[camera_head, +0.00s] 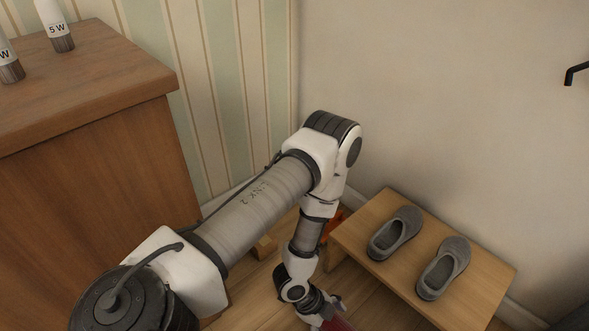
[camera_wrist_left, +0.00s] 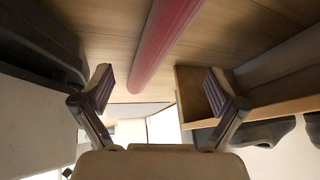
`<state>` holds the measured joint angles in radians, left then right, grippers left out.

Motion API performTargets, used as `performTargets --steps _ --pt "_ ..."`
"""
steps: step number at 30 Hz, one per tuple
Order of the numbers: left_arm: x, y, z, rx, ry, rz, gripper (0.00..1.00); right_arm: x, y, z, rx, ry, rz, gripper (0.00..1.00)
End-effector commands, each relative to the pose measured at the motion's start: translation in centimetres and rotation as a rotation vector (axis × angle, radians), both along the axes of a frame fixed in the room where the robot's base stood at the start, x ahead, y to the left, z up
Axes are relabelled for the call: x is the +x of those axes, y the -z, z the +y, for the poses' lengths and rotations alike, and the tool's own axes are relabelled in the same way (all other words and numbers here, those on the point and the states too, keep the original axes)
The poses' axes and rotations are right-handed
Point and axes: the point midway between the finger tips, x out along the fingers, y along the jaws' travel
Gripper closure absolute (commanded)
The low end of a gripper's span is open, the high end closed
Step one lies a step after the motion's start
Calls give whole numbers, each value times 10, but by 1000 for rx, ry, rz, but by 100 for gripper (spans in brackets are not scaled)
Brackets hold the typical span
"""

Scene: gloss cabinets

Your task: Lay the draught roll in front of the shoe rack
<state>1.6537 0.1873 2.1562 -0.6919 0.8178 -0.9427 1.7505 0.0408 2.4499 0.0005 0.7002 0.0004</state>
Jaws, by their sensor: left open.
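The draught roll (camera_wrist_left: 168,40) is a long pinkish-red cylinder on the wooden floor in the left wrist view. A short red piece of it (camera_head: 338,324) shows at the bottom edge of the head view. My left gripper (camera_wrist_left: 160,82) is open, its two fingers wide apart, with the near end of the roll in the gap between them in the picture. I cannot tell whether they touch. The shoe rack (camera_head: 375,262) is a low wooden bench at lower right with two grey shoes on top (camera_head: 396,232) (camera_head: 444,267). It also shows at the right of the wrist view (camera_wrist_left: 190,98).
A wooden cabinet (camera_head: 90,170) fills the left, with two white-and-brown bulbs on top (camera_head: 58,28) (camera_head: 10,62). A small orange thing (camera_head: 333,224) is partly hidden behind my arm near the rack. A black hook (camera_head: 577,73) is on the right wall.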

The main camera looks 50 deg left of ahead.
Motion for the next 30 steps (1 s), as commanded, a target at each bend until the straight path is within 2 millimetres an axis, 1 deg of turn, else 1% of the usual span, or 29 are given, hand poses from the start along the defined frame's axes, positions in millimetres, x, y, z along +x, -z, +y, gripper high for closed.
performTargets --steps 1,2,3,5,6,9,10,13,30 --pt "-13 -4 3 18 -166 109 4 0 0 0 0 0 0 60" --pt "-23 -6 8 35 -300 183 4 0 0 0 0 0 0 60" --pt "-38 -10 15 62 -489 280 4 0 0 0 0 0 0 60" --pt "-60 -18 27 109 -768 397 4 0 0 0 0 0 0 60" --pt "-73 -24 34 139 -936 453 4 0 0 0 0 0 0 60" --pt "-97 -35 49 194 -1232 523 4 0 0 0 0 0 0 60" --pt "-101 -37 51 202 -1277 531 4 0 0 0 0 0 -1 60" --pt "-104 -39 54 209 -1329 538 4 0 0 0 0 0 -1 60" --pt "-103 -38 53 207 -1321 536 4 0 0 0 0 0 -1 60"
